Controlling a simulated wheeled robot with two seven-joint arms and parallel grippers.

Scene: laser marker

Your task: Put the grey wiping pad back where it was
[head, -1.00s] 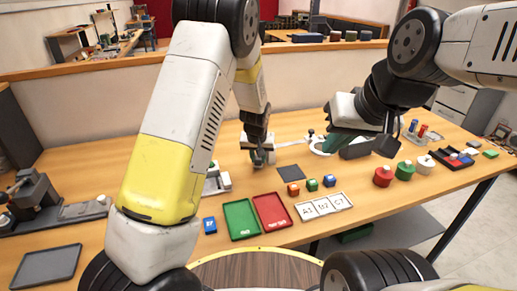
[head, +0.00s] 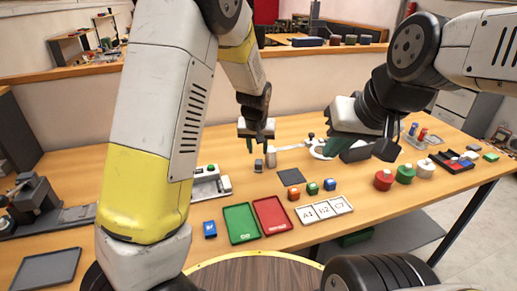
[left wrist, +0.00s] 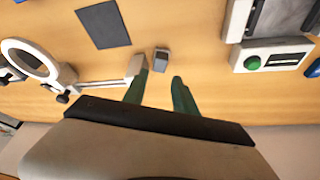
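A small grey block (head: 258,166), which looks like the wiping pad, stands on the table left of the dark flat square (head: 290,177). In the left wrist view the block (left wrist: 161,61) is just beyond my fingertips, and the dark square (left wrist: 103,24) lies farther off. My left gripper (head: 259,148) is above the block; its green fingers (left wrist: 160,84) are apart with nothing between them. My right gripper (head: 338,146) hangs over the back right of the table; its fingers are partly hidden, so its opening is unclear.
A ring-shaped magnifier (left wrist: 30,61) with a bar and end post (left wrist: 137,66) is close beside the block. A device with a green button (head: 206,171) stands to the left.

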